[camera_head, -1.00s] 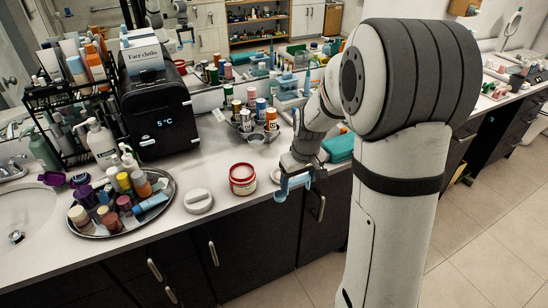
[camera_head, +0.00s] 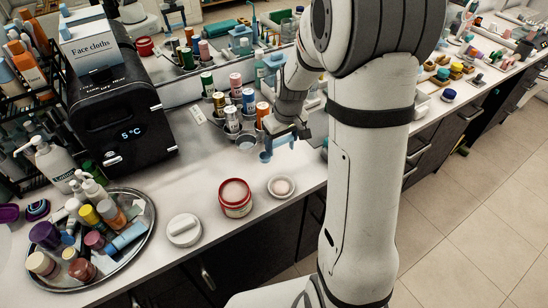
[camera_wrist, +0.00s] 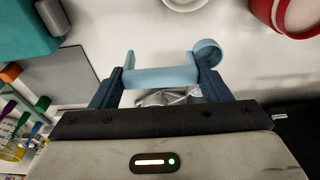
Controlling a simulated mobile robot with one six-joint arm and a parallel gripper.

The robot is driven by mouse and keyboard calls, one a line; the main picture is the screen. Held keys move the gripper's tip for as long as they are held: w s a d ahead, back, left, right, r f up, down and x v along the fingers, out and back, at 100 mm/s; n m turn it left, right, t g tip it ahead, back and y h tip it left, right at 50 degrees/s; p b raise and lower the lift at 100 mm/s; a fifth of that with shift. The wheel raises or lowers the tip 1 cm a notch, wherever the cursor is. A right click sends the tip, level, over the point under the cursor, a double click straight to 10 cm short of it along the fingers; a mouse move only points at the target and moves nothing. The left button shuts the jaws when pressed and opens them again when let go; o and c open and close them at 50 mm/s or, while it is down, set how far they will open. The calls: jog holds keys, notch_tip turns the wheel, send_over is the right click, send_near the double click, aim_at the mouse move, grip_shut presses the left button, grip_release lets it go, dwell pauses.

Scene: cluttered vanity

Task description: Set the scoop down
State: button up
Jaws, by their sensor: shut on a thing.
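The scoop (camera_head: 265,156) is light blue, with a small round cup at one end. My gripper (camera_head: 281,140) is shut on the scoop and holds it over the white counter, behind the small dish. In the wrist view the scoop's handle (camera_wrist: 160,77) spans the space between the two dark blue fingers of my gripper (camera_wrist: 158,88). Its round cup (camera_wrist: 207,50) sticks out past the right finger. I cannot tell how high the scoop is above the counter.
A red open tub (camera_head: 235,204) and a small white dish (camera_head: 281,187) stand in front of the scoop. A white lid (camera_head: 184,229) lies left of the tub. Bottles (camera_head: 231,118) crowd behind. In the wrist view a teal box (camera_wrist: 20,30) is at left.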

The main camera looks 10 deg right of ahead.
aim_at(282, 144)
notch_tip(282, 144, down, 4)
jog(key=shift+a+r, duration=0.1)
jog(key=shift+s+f+p, duration=0.1)
jog(key=shift+f+p, duration=0.3)
jog(key=shift+f, duration=1.45)
jog(key=shift+f, duration=0.15)
jog(key=o, duration=1.2)
